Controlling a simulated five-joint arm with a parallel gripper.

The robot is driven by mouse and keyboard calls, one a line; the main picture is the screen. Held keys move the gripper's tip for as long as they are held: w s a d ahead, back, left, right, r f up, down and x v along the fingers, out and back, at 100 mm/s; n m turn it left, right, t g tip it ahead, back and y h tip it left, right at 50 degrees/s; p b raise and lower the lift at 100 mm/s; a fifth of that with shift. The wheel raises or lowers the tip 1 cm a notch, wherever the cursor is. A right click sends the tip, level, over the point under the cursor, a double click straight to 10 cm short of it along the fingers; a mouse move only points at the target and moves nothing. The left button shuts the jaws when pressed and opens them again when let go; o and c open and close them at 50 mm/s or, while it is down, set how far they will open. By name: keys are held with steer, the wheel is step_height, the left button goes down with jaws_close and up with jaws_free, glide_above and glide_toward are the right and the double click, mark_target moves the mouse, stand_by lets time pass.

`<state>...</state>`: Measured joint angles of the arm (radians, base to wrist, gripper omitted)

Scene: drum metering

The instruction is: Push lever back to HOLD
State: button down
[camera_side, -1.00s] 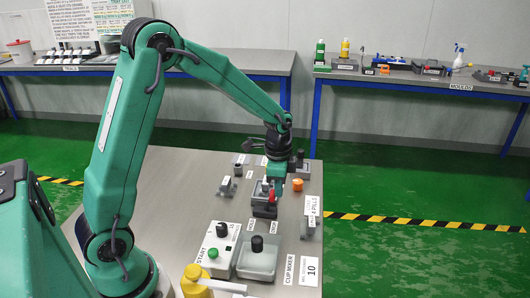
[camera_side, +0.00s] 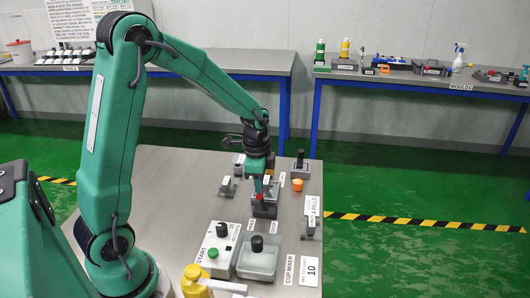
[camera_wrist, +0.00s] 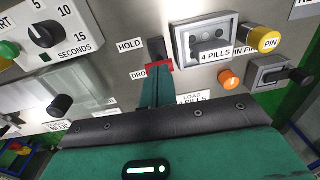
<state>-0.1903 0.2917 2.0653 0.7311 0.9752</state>
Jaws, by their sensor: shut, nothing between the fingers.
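The lever's red handle (camera_wrist: 160,67) shows in the wrist view beside the DROP label (camera_wrist: 138,72). A black part of the lever unit (camera_wrist: 157,48) lies beyond it, beside the HOLD label (camera_wrist: 130,45). In the side view the red handle (camera_side: 260,197) stands over a dark block (camera_side: 264,211). My gripper (camera_wrist: 158,80) is shut and empty, its green fingers reaching the near side of the red handle. My gripper (camera_side: 259,184) also shows in the side view, pointing down at the handle. The fingers hide part of the lever, and contact is hard to tell.
A 4 PILLS unit (camera_wrist: 190,48), yellow-black PIN knob (camera_wrist: 263,40) and orange knob (camera_wrist: 228,80) sit right of the lever in the wrist view. A SECONDS dial (camera_wrist: 44,34) is at left. The CUP MIXER tray (camera_side: 258,262) stands nearer the side camera.

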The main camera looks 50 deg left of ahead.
steer(key=shift+w+d+f, duration=0.4)
steer(key=shift+d+f, duration=0.1)
steer(key=shift+f, duration=0.1)
steer(key=shift+w+r, duration=0.1)
stand_by(0.5)
steer(key=shift+w+d+r, duration=0.3)
steer(key=shift+w+r, duration=0.05)
steer(key=shift+w, duration=0.05)
step_height(320, 180, up, 12)
steer(key=shift+a, duration=0.2)
steer(key=shift+s+r, duration=0.1)
stand_by(0.4)
